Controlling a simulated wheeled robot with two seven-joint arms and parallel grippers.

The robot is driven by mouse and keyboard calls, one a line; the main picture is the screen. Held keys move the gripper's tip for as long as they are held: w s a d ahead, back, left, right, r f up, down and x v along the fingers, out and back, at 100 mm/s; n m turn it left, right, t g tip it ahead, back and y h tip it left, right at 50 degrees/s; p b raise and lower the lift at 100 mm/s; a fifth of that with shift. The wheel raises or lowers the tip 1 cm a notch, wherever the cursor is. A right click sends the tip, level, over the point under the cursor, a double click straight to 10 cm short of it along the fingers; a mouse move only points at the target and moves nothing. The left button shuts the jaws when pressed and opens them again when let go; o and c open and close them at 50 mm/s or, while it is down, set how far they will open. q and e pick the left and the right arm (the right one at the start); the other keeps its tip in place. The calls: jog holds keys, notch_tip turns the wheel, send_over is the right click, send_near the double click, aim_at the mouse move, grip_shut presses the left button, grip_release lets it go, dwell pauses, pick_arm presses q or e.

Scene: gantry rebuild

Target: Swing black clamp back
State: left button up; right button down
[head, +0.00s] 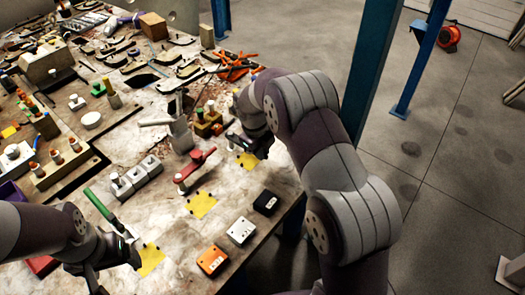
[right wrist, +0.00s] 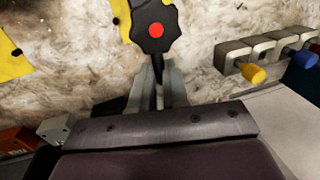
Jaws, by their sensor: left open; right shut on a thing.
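The black clamp shows in the right wrist view as a dark star knob with a red centre (right wrist: 156,30), with a black stem below it. My right gripper (right wrist: 158,84) is shut on that stem; the knob stands just beyond the fingertips. In the head view my right gripper (head: 240,142) is at the bench's right side, and my forearm hides most of the clamp. My left gripper (head: 122,252) is open at the lower left, close to the lower end of a green clamp handle (head: 103,207). I cannot tell whether they touch.
A red clamp (head: 195,166) stands between the grippers. Yellow patches (head: 202,205) mark the bench. Orange (head: 212,261), white (head: 241,231) and black (head: 266,202) boxes line the front edge. Grey blocks with yellow and blue pegs (right wrist: 262,45) lie right of my right gripper. Tools crowd the back.

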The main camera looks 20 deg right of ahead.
dwell(0.4)
jog(key=c, duration=1.2)
grip_release()
jog(key=shift+a, duration=0.1)
jog(key=shift+c, duration=0.2)
jog(key=shift+o, duration=0.6)
jog(key=shift+a, duration=0.1)
jog(key=shift+r, duration=0.1)
jog(key=p+v, duration=0.2)
jog(key=v, duration=1)
jog(key=shift+r+p, duration=0.3)
